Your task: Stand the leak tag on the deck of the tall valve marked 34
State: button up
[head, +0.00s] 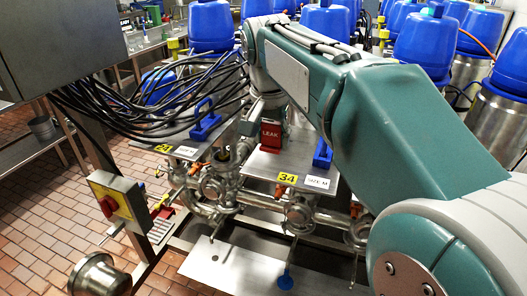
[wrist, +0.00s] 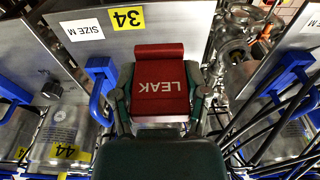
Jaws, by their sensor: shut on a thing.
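The red leak tag (head: 271,135) is upright in the head view, its white LEAK lettering facing the camera. In the wrist view the tag (wrist: 160,84) lies between the fingers of my gripper (wrist: 159,108), which is shut on it. The grey deck (head: 311,155) has a yellow 34 label (head: 287,178) and a white SIZE M label (head: 317,182) at its front edge. The deck also shows in the wrist view (wrist: 175,30), beside the 34 label (wrist: 127,18). The tag is over this deck; I cannot tell whether its foot touches it.
Blue handles stand on both sides, at left (head: 204,122) and right (head: 322,155). A yellow switch box with a red knob (head: 118,203) stands front left. Blue-topped valves fill the back.

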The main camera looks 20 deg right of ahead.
aim_at(267, 164)
jog(key=w+f, duration=0.2)
jog(key=shift+w+a+f, duration=0.1)
jog(key=shift+f, duration=0.2)
jog(key=shift+w+f, duration=0.15)
jog(key=shift+f, duration=0.8)
jog(key=shift+w+f, duration=0.15)
jog(key=shift+f, duration=0.75)
jog(key=o, duration=0.9)
jog(key=shift+o, duration=0.2)
